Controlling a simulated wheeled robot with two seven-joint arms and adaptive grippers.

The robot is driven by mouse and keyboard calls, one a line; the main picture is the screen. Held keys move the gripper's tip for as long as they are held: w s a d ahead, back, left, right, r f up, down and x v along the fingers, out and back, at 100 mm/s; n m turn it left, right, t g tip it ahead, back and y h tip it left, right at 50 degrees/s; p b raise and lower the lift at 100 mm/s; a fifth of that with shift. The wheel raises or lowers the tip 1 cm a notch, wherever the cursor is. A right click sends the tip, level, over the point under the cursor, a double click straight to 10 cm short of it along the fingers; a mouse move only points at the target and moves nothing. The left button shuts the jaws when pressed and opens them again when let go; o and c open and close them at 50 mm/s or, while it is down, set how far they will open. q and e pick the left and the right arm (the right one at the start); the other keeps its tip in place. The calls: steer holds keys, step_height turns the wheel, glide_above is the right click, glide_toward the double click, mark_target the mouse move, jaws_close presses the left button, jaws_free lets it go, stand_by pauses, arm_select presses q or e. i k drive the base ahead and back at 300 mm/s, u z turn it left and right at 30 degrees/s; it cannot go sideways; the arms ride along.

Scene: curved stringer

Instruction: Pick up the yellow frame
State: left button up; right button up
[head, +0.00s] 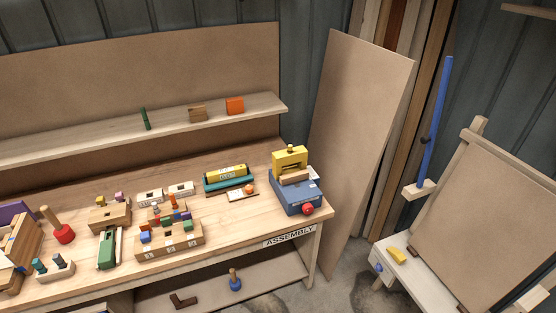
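A yellow frame-like piece (289,159) stands upright at the right end of the workbench. It sits on top of a blue block-shaped base (298,196) that has a red knob (307,209) on its front. A pale wooden block (295,177) lies at the foot of the yellow piece and hides part of its lower side. A small dark yellow knob shows on its top. Neither of my grippers is in the head view.
The workbench (255,219) carries several wooden toys and a teal tray (229,185) with a yellow bar (226,174). A shelf (170,120) runs behind. An easel (498,200) stands at the right.

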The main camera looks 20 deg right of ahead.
mark_target(280, 158)
steer(key=u, duration=0.25)
steer(key=i, duration=0.9)
steer(key=z, duration=0.05)
